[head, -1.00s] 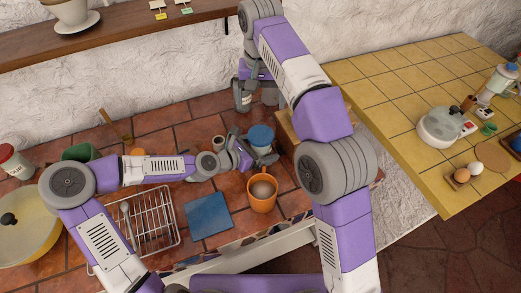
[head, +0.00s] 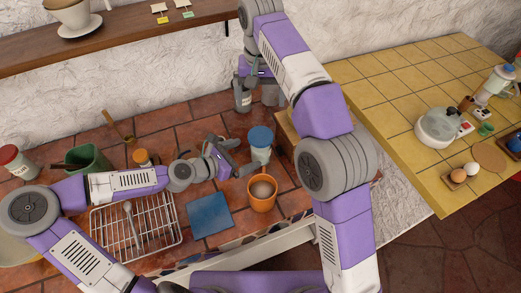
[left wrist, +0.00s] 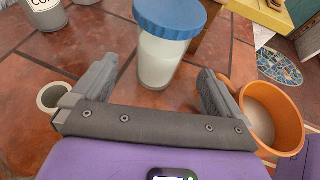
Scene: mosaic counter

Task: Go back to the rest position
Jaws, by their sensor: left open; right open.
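My left gripper (head: 234,157) is open above the red tile counter, just left of a glass jar with a blue lid (head: 260,138). In the left wrist view the blue-lidded jar (left wrist: 166,45) stands upright ahead, seen in the gap between the spread fingers (left wrist: 155,85); it is not gripped. My right gripper (head: 257,97) is open, hanging high near the back wall, close to a grey labelled canister that its finger partly covers. The canister shows at the upper left of the left wrist view (left wrist: 45,14).
An orange mug (head: 262,195) stands close to my left gripper. A blue mat (head: 209,214), a wire rack (head: 130,245) and a green pot (head: 90,160) are nearby. A wooden shelf (head: 120,38) runs above. A yellow-tiled table (head: 390,95) is at the right.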

